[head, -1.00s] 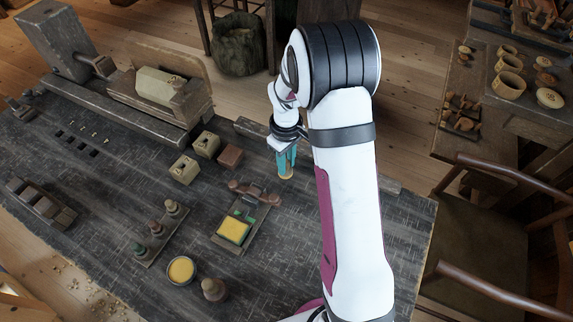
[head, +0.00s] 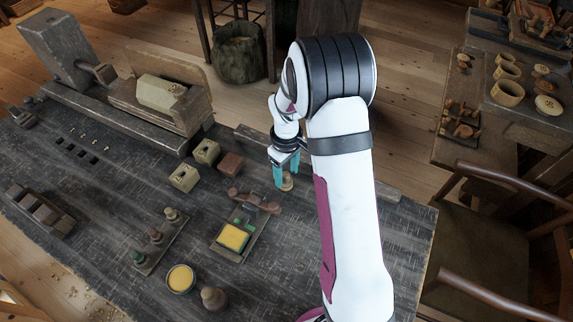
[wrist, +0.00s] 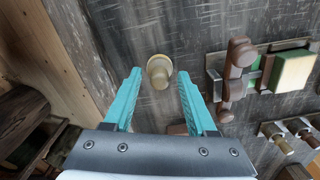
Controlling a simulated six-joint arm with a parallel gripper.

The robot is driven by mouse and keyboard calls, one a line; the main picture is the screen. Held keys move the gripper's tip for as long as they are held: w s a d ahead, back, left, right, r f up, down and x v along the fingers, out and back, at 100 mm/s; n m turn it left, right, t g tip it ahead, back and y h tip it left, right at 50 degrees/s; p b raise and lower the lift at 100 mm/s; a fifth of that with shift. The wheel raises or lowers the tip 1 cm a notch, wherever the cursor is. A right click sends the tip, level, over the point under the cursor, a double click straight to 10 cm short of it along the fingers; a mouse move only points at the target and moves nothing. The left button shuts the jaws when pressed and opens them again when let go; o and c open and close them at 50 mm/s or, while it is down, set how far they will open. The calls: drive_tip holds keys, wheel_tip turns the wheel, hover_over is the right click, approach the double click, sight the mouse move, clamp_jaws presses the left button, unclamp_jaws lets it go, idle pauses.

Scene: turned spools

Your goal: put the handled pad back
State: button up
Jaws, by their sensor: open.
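A small pale tan turned piece with a round base and a knob, which looks like the handled pad (wrist: 158,71), stands on the dark bench. It shows between and beyond my gripper's teal fingertips (wrist: 158,76) in the wrist view, with gaps on both sides. In the head view the pad (head: 288,183) shows just right of the fingers (head: 280,176). My gripper is open and holds nothing.
A board with a yellow-filled green frame (head: 233,237) and a brown knobbed bar (head: 255,202) lies nearby. A yellow-filled bowl (head: 180,279) and a brown knobbed piece (head: 213,298) stand in front. Wooden blocks (head: 184,177) stand left. Bare bench lies around the pad.

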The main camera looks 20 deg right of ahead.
sight(287, 175)
wheel_tip(287, 175, up, 11)
drive_tip(key=s+a+r+m, duration=0.2)
drive_tip(key=s+m, duration=0.1)
drive_tip(key=s, duration=0.6)
drive_tip(key=s+a+r+m+y, duration=0.1)
drive_tip(key=s+a+r+m, duration=0.1)
drive_tip(key=s, duration=0.7)
drive_tip(key=s+a+r+m, duration=0.3)
drive_tip(key=s+m, duration=0.3)
drive_tip(key=s, duration=0.3)
drive_tip(key=shift+a+y, duration=0.4)
drive_tip(key=shift+a, duration=0.2)
